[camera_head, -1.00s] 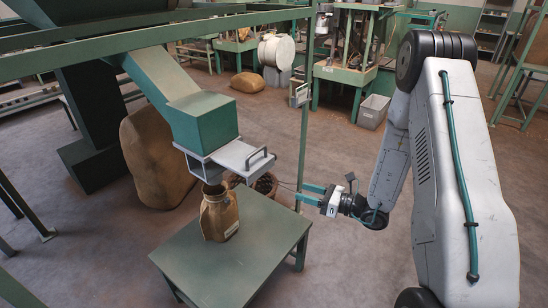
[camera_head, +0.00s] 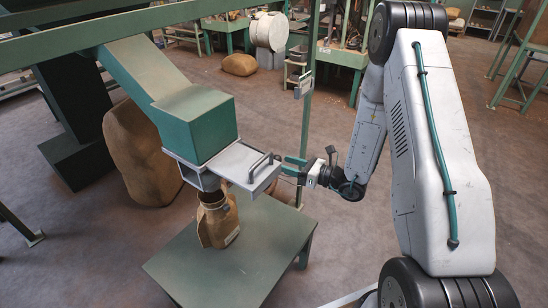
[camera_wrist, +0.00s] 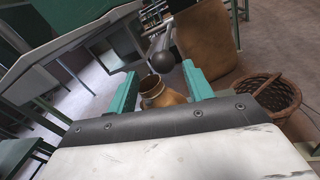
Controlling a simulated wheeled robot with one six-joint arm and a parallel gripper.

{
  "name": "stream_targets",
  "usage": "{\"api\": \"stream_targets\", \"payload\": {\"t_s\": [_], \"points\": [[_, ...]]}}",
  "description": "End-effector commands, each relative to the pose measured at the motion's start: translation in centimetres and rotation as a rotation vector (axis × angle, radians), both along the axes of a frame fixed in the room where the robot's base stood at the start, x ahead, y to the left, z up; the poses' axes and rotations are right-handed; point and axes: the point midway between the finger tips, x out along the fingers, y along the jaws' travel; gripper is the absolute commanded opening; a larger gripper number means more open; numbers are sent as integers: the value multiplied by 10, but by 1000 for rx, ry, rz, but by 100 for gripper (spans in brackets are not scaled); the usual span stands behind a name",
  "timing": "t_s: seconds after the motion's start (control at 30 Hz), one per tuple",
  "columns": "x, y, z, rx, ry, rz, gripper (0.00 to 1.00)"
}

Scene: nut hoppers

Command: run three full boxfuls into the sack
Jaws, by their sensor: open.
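The sack (camera_head: 219,218), brown and open at the top, stands upright on a green table (camera_head: 185,265); it also shows between the fingers in the wrist view (camera_wrist: 160,98). Its mouth is under the metal outlet of the green box (camera_head: 195,120) at the foot of the chute. A pale sliding plate (camera_head: 232,163) with a dark bar handle (camera_head: 262,160) sticks out of the box's right side. My gripper (camera_head: 291,166) is open and empty, just right of the handle. Its teal fingers (camera_wrist: 159,70) point toward the sack. The box's inside is hidden.
A wicker basket (camera_wrist: 278,93) stands on the floor right of the sack in the wrist view. A thin green post (camera_head: 306,110) rises near my gripper. A bulging brown sack (camera_head: 145,155) stands behind the chute.

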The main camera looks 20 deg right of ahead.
Motion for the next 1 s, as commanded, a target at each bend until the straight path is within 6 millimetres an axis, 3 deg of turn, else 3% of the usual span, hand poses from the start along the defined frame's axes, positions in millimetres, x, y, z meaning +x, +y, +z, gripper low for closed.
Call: {"api": "stream_targets", "payload": {"t_s": [0.3,0.67,0.87,1.0], "points": [[32,27,0,0,-1,-7,51],[38,34,0,0,0,-6,51],[38,34,0,0,0,-6,1],[38,33,0,-1,1,-7,0]]}}
